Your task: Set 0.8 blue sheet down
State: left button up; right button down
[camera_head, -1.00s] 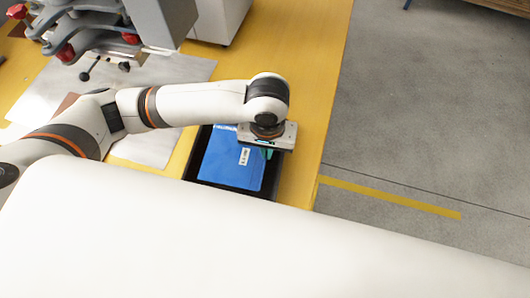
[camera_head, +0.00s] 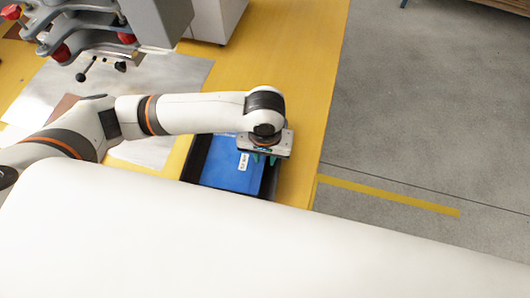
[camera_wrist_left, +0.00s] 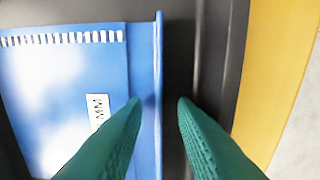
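The blue sheet (camera_head: 225,178) lies in the black tray (camera_head: 270,184) in the head view, with a white label (camera_head: 243,161) on it. Its upper part is hidden by my left arm. My left gripper (camera_head: 263,158) is over the sheet's right side, pointing down. In the left wrist view, the sheet (camera_wrist_left: 60,90) shows a raised right edge between the two green fingertips of the left gripper (camera_wrist_left: 160,103). The fingers stand apart with a gap, and they do not appear to grip the edge. The label there reads "MM". My right gripper is not in view.
The yellow table (camera_head: 305,110) has a free strip right of the tray, ending at its right edge above the grey floor. A grey machine with red knobs (camera_head: 60,53) stands at the upper left, beside a pale metal sheet (camera_head: 175,75).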

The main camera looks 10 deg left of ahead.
pick_arm(q)
jog(key=shift+r, duration=0.15)
notch_tip(320, 180, up, 12)
jog(key=p, duration=0.2)
dwell(0.6)
